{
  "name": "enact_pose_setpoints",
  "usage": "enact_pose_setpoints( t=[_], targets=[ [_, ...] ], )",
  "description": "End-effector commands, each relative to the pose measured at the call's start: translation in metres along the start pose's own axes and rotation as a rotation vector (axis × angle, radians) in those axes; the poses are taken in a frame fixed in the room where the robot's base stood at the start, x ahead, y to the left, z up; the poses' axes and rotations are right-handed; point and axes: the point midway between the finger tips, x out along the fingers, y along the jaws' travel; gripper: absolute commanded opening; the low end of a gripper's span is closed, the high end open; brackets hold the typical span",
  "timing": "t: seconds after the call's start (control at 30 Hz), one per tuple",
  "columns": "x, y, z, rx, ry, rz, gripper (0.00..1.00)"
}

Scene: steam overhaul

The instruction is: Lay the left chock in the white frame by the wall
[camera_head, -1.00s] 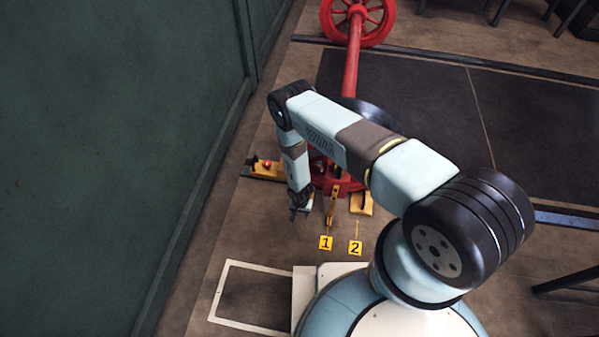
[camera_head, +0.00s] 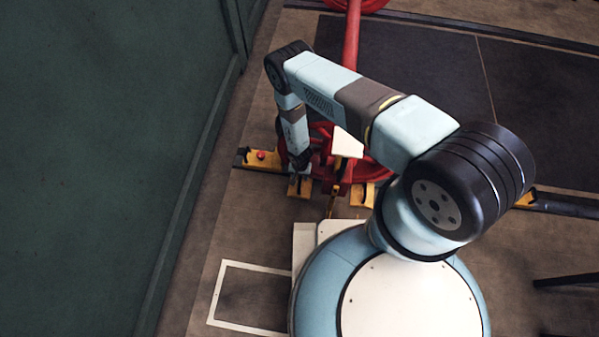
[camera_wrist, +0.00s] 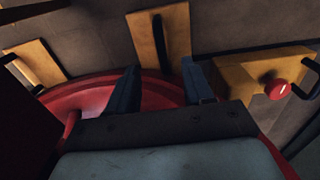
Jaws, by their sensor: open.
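The left chock (camera_head: 300,188) is a flat yellow block with a dark upright handle, on the floor by the red wheel (camera_head: 321,150). My gripper (camera_head: 298,173) points down at it and is open. In the wrist view the same chock (camera_wrist: 178,32) lies just past my parted fingertips (camera_wrist: 161,80), its handle lined up with the gap between them. I cannot tell whether the fingers touch the handle. The white frame (camera_head: 220,296) lies flat on the floor between the green wall and my base; its visible inside is bare.
Another yellow chock (camera_head: 362,194) lies to the right. A yellow block with a red knob (camera_head: 261,155) is left of my gripper, near the wall (camera_head: 100,150). A white-topped piece (camera_head: 348,143) stands right of my forearm.

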Motion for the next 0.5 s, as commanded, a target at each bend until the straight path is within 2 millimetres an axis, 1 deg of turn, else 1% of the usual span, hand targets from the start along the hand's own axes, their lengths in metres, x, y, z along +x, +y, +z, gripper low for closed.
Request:
enact_pose_setpoints(
  t=[0.5],
  targets=[
    [0.061, 0.000, 0.001, -0.001, 0.000, 0.000, 0.51]
  ],
)
